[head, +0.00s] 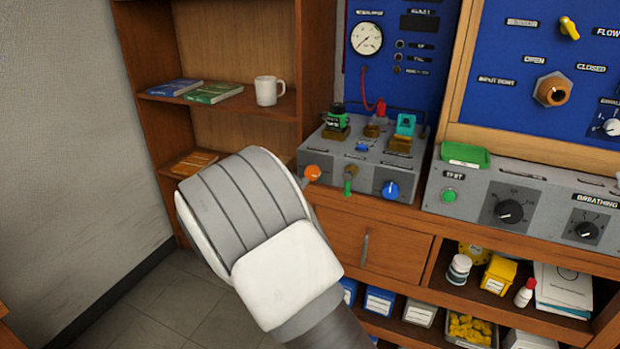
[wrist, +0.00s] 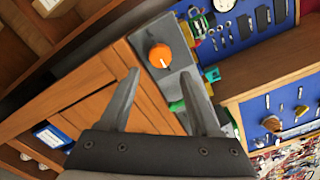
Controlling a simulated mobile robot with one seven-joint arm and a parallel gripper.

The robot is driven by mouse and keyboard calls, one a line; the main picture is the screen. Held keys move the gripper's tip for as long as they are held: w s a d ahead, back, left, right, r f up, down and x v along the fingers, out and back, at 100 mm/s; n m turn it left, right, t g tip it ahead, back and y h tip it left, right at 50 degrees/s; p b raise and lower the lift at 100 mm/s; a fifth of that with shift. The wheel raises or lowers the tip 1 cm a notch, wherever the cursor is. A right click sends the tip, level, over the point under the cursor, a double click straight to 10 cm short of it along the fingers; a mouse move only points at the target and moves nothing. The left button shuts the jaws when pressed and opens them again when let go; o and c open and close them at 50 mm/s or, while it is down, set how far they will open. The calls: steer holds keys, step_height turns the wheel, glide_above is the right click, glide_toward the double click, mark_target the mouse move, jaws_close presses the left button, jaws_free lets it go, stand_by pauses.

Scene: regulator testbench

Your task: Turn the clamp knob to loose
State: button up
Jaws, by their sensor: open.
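A grey control box (head: 345,160) stands on the wooden bench. An orange knob (head: 312,172) is on its front at the left; its label is too small to read. In the wrist view the orange knob (wrist: 160,56) carries a white pointer line. My gripper (wrist: 161,74) is open and empty. Its fingertips are short of the orange knob, which appears between and just beyond them. In the head view my wrist hides the fingers. A green lever (head: 349,180) and a blue knob (head: 390,190) sit to the right on the same front.
Green, brass and teal fittings stand on the box top, with a gauge (head: 367,38) on the blue panel behind. A second grey box with black knobs (head: 508,211) is at right. A mug (head: 267,91) stands on the left shelf. A drawer (head: 370,245) lies below.

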mark_target(311, 175)
steer(key=x, duration=0.8)
steer(key=shift+w+d+b, duration=0.15)
steer(key=shift+w+b, duration=0.15)
jaws_close()
steer(key=shift+f, duration=0.1)
